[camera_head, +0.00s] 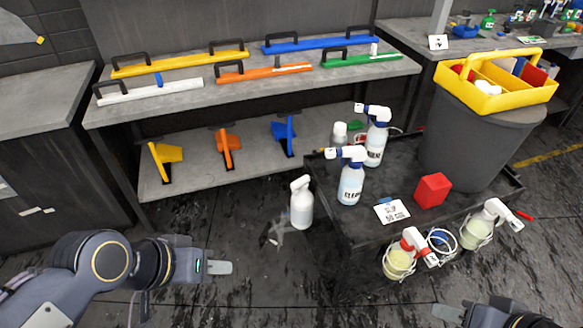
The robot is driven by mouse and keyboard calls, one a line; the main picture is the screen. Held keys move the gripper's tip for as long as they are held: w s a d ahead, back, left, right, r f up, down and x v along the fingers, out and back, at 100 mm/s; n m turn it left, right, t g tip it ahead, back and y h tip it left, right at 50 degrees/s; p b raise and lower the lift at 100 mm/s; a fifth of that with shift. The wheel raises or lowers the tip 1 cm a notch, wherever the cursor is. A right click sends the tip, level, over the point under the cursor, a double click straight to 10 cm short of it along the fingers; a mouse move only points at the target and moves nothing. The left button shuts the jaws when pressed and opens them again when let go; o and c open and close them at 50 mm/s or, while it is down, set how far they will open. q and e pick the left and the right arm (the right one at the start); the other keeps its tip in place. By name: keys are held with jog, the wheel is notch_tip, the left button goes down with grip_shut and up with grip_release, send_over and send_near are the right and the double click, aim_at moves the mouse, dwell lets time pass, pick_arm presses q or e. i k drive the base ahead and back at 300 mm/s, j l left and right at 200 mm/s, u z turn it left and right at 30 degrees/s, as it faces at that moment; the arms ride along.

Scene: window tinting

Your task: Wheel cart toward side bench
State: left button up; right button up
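The dark cart (399,180) stands at the right, a flat tray with a raised rim. On it are two white spray bottles (351,180) and (376,140), a red box (432,190), a printed card (392,211) and a grey bin (470,145). Two caged spray bottles (399,263) and (480,228) are at its near side. A grey bench (250,75) stands behind and left of the cart. My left gripper (218,267) is over the floor, left of and apart from the cart. My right gripper (447,312) is at the bottom edge, short of the cart. Their finger gaps are unclear.
A white bottle (301,203) stands on the floor between bench and cart. A yellow caddy (496,84) tops the bin. Long coloured tools lie on the bench, with smaller ones on its lower shelf. Another bench (405,30) is at upper right. Floor at lower centre is clear.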

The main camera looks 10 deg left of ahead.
aim_at(472, 151)
jog(key=i+j+z, duration=0.15)
jog(key=j, duration=0.35)
jog(key=i+j+z, duration=0.15)
jog(key=j, duration=0.3)
jog(key=j+z, duration=0.15)
jog(key=j, duration=0.35)
jog(key=i+j+z, duration=0.15)
jog(key=j, duration=0.35)
jog(key=i+j+z, duration=0.1)
jog(key=i+j, duration=0.2)
jog(key=i+j+z, duration=0.1)
jog(key=i+j, duration=0.25)
jog(key=j, duration=0.2)
jog(key=i+j+z, duration=0.15)
jog(key=j, duration=0.35)
jog(key=i, duration=0.1)
